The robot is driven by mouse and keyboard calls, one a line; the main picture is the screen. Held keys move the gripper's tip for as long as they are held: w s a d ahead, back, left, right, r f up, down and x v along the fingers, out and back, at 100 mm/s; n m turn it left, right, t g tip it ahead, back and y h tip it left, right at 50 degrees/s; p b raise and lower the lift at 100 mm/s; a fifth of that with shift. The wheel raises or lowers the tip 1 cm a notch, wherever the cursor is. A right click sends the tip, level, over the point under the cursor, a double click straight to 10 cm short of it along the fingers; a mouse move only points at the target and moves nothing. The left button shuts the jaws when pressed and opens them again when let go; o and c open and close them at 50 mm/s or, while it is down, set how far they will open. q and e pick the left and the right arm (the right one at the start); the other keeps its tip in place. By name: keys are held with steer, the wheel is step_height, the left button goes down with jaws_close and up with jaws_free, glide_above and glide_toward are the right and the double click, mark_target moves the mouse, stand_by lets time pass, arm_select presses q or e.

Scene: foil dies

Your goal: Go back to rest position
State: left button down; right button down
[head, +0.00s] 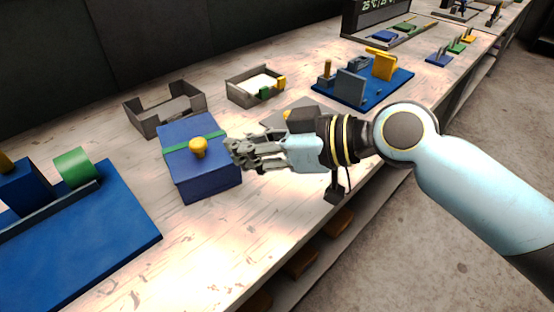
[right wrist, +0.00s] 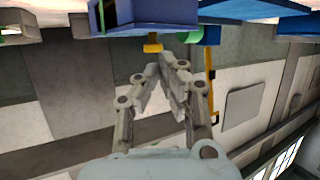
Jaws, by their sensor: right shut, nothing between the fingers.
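My right gripper (head: 240,153) is shut and empty. In the head view it is just right of a blue box (head: 207,172) with a green band and a yellow knob (head: 198,147) on top. The fingertips look close to the box's right side; I cannot tell whether they touch it. In the right wrist view my gripper (right wrist: 165,65) has its fingertips together, with a yellow piece (right wrist: 152,48) and blue parts beyond them. My left gripper is not in view.
A blue board (head: 110,235) with a green cylinder (head: 75,167) lies at left. Grey trays (head: 150,122) (head: 240,97) stand behind the box. A blue fixture board (head: 390,88) is further right. The bench's front edge runs below my right arm; the wood before the box is clear.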

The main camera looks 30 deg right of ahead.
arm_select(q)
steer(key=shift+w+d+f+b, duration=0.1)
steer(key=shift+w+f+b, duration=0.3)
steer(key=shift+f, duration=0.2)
arm_select(e)
steer(key=shift+s+d+r, duration=0.1)
steer(key=shift+s+d, duration=0.7)
steer(key=shift+s, duration=0.3)
steer(key=shift+s+d, duration=0.75)
steer(key=shift+s, duration=0.35)
